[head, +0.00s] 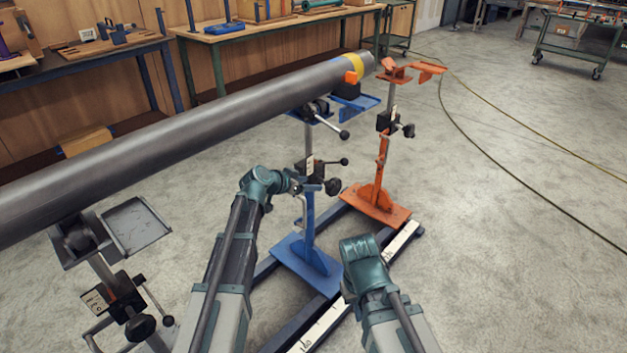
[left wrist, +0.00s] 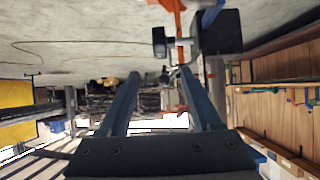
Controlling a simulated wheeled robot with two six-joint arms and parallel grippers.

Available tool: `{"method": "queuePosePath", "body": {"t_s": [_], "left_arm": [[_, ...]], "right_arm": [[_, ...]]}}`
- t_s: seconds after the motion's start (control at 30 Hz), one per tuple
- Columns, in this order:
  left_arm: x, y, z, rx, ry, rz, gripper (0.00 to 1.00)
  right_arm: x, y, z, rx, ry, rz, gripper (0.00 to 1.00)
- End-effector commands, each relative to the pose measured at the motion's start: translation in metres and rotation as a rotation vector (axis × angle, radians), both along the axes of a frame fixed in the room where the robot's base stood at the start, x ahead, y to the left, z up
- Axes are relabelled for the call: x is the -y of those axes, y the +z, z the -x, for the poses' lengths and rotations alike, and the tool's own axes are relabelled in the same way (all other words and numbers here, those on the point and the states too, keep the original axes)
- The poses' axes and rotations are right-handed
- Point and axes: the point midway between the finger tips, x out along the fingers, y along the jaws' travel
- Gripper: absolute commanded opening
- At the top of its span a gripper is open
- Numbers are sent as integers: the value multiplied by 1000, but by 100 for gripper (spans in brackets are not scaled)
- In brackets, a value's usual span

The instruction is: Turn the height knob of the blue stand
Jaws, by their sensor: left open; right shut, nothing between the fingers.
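The blue stand (head: 308,215) holds up the pipe's far part. Its black height knob (head: 333,187) sticks out to the right of the post, below a ball-ended lever (head: 343,161). In the left wrist view, a dark block (left wrist: 222,32) and a black knob on a shaft (left wrist: 158,42) show above the fingertips; they look like the blue stand's. My left gripper (head: 298,187) is beside the post, just left of the knob. Its fingers in the wrist view (left wrist: 160,80) are apart, with nothing held between them. My right arm's end shows low in the middle; its fingers are hidden.
The grey pipe (head: 190,130) runs across the left half above my left arm. An orange stand (head: 380,165) stands behind the blue one, and a grey stand (head: 125,300) at lower left. A floor rail (head: 330,318) lies between my arms.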

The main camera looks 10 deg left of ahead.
Motion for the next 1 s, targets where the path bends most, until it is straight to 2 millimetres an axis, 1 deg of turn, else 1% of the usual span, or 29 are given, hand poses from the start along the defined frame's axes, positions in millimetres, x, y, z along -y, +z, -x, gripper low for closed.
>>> {"method": "queuePosePath", "body": {"t_s": [0.37, 0.47, 0.6, 0.7, 0.8, 0.9, 1.0], "left_arm": [[0, 2, 0, -3, -2, -2, 65], [6, 11, -10, -44, -17, -24, 65], [25, 26, -33, -182, -51, -110, 65], [36, 33, -46, -292, -55, -186, 65], [42, 39, -56, -385, -42, -259, 65], [45, 43, -62, -449, -23, -315, 65], [46, 44, -64, -487, -8, -351, 65]], "right_arm": [[0, 3, 0, 0, 0, -1, 0], [0, 20, 0, 0, 0, -1, 0], [0, 62, 0, -1, 0, -2, 0], [0, 89, 0, -1, 0, -2, 0], [-1, 110, 0, -1, -1, -3, 0], [-1, 123, 0, -1, -1, -3, 0], [-1, 129, 0, -1, -1, -3, 0]]}}
